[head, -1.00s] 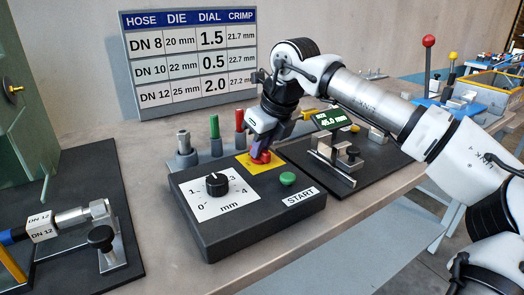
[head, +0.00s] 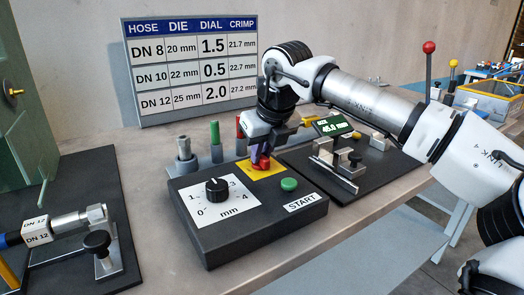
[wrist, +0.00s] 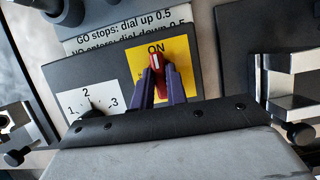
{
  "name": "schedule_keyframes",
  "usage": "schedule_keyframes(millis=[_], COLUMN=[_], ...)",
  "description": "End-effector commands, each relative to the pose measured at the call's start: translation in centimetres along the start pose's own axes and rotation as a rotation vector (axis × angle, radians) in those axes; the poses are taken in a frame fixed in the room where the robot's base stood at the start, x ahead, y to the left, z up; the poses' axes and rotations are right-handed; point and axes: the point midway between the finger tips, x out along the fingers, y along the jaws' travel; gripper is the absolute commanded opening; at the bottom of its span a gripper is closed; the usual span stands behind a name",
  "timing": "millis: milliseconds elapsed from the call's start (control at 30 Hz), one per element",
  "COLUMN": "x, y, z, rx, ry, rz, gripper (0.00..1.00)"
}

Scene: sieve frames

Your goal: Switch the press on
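The press control box (head: 215,240) stands on the bench. It has a yellow plate (head: 245,171) with a red rotary switch (head: 261,163). In the wrist view the red switch (wrist: 156,61) has a white line on its handle and points at the word ON on the yellow plate (wrist: 185,75). My gripper (wrist: 159,72) has its two purple fingers on either side of the switch handle, close against it. In the head view my gripper (head: 261,150) comes down on the switch from above. A black dial (head: 217,188) and a green START button (head: 289,184) are on the box.
A hose chart (head: 192,65) stands behind. Grey, green and red pegs stand just behind the box. A gauge reading 45.0 mm (head: 332,126) and a clamp stand (head: 340,165) are at the right. A DN 12 hose (head: 60,225) lies in a holder at the left.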

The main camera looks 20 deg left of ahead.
Motion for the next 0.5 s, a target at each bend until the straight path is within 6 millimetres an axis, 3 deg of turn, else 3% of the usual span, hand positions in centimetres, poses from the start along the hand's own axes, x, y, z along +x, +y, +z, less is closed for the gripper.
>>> schedule_keyframes(millis=[33, 167, 500], x=[0.03, 0.02, -0.33], y=[-0.04, -0.03, -0.03], z=[-0.1, -0.07, -0.01], rx=[0.002, 0.001, 0.001], ry=[0.004, 0.002, 0.001], rz=[0.0, 0.0, 0.0], gripper=[0.2, 0.36, 0.36])
